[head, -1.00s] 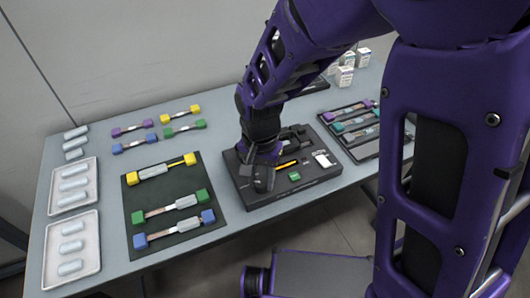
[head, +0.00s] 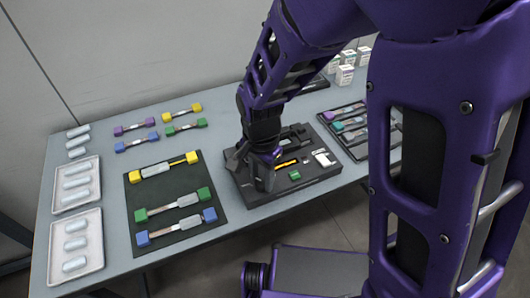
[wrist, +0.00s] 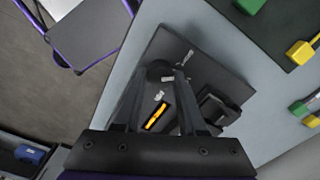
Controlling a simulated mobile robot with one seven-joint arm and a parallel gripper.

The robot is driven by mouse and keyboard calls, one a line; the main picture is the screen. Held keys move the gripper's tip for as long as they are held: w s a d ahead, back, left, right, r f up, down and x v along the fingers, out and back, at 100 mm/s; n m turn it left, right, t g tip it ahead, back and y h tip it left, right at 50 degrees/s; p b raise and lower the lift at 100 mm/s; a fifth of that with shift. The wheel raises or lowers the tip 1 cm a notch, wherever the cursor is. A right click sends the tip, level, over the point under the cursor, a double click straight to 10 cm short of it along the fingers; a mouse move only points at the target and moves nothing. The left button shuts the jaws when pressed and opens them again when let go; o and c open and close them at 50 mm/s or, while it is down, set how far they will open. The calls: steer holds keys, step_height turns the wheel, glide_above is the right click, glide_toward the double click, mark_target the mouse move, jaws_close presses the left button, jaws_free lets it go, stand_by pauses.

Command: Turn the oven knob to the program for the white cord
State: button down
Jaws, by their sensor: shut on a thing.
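The dark splicer unit with the oven (head: 318,183) sits at the table's front edge. My gripper (head: 262,186) points down over its left part. In the wrist view my gripper (wrist: 160,74) has both fingers around the dark round oven knob (wrist: 155,70) and is shut on it. The fingers and the angle hide most of the knob, so I cannot read its setting. Small white marks (wrist: 187,58) lie on the panel around the knob. I cannot make out their text, nor which cord is the white one.
A dark mat (head: 184,217) with several colour-ended cords lies to the left. White trays (head: 73,246) with clear sleeves stand at the far left. A dark tray (head: 358,151) of cords is to the right. A yellow strip (wrist: 155,117) lies on the unit near my fingers.

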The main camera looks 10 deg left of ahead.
mark_target(262, 181)
steer(key=m+p, duration=0.2)
steer(key=m, duration=0.2)
steer(key=shift+r, duration=0.1)
steer(key=shift+m+p, duration=0.85)
steer(key=shift+m, duration=0.65)
steer(key=shift+c, duration=2.4)
jaws_free()
step_height(262, 181, up, 17)
steer(key=p, duration=0.3)
